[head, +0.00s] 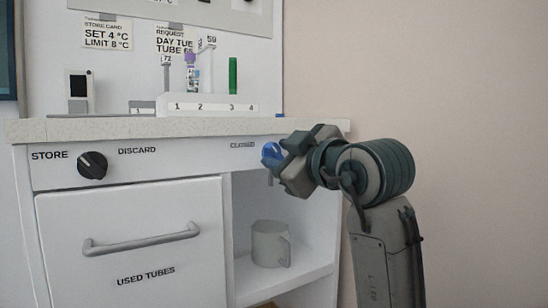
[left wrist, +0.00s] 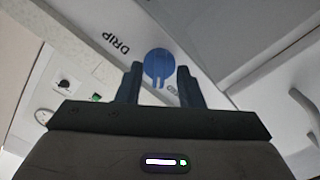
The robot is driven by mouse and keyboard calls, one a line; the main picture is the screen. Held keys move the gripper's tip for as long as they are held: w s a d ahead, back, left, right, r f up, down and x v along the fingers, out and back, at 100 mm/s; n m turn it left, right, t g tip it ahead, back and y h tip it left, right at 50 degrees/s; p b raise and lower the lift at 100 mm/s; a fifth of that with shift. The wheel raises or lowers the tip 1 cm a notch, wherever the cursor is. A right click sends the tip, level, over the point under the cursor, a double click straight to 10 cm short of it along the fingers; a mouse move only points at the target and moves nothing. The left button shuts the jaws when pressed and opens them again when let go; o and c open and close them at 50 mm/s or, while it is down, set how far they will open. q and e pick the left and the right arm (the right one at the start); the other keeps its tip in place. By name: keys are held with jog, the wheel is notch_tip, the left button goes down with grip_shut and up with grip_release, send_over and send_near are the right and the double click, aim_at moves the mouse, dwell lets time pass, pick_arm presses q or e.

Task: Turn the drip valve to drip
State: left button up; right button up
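The drip valve has a round blue knob (head: 271,155) on the front of the counter, right of the word CLOSED. In the left wrist view the blue knob (left wrist: 158,64) shows between the fingertips, with DRIP printed to its left and a partly hidden label below right. My left gripper (head: 284,157) is at the knob, its fingers covering part of it in the head view. In the left wrist view the left gripper (left wrist: 158,80) is open, with small gaps beside the knob. I cannot tell whether the fingers touch it. My right gripper is out of view.
A black STORE/DISCARD dial (head: 92,165) and the used tubes drawer with its handle (head: 141,240) are on the left. A cup (head: 270,243) stands on the shelf below the valve. A numbered tube rack (head: 207,104) is on the counter (head: 60,130).

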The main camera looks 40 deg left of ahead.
pick_arm(q)
jog(key=shift+d+r, duration=0.1)
grip_shut()
